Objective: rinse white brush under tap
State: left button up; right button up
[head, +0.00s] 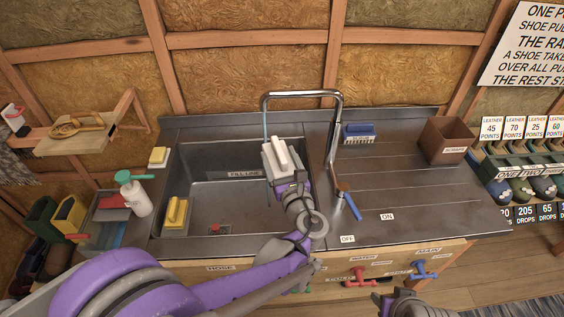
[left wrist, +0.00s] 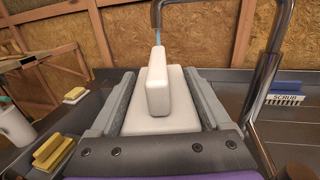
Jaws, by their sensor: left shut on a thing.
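My left gripper (head: 283,170) is shut on the white brush (head: 281,153) and holds it over the sink basin (head: 225,197), below the tap's spout. In the left wrist view the brush (left wrist: 159,90) sits between the two grey fingers, its upright handle toward the camera. The chrome tap (head: 334,130) arches over the basin. A thin light-blue stream (head: 265,128) comes down from the spout, close to the brush; whether it touches is unclear. The tap's blue lever (head: 349,205) lies near the ON and OFF labels. My right gripper (head: 404,301) is low at the bottom edge, partly cut off.
A blue SCRUB brush (head: 359,132) and a brown box (head: 446,140) stand on the right drainboard, otherwise mostly clear. A white bottle (head: 136,195) with a green top stands farther left.

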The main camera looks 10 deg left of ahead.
aim_at(285, 166)
pick_arm(q)
jog(key=x, duration=0.2)
jog(key=f+x, duration=0.1)
jog(key=x, duration=0.3)
jog(key=shift+w+a+f, duration=0.25)
jog(key=shift+f+x, duration=0.2)
jog(key=shift+x, duration=0.75)
jog(key=shift+f+x, duration=0.2)
jog(key=shift+x, duration=0.75)
jog(key=shift+b+v, duration=0.7)
jog(key=shift+v, duration=3.35)
jog(key=shift+r, duration=0.1)
jog(key=shift+d, duration=0.1)
jog(key=shift+s+d+r+p, duration=0.3)
jog(key=shift+s+d+r, duration=0.1)
jog(key=shift+s+r, duration=0.3)
jog(key=shift+s+d+r+p, duration=0.35)
jog(key=shift+s+r, duration=0.25)
jog(key=shift+s, duration=0.15)
jog(key=shift+s+d+r+p, duration=0.3)
jog(key=shift+s+d+r, duration=0.1)
jog(key=shift+s+r, duration=0.3)
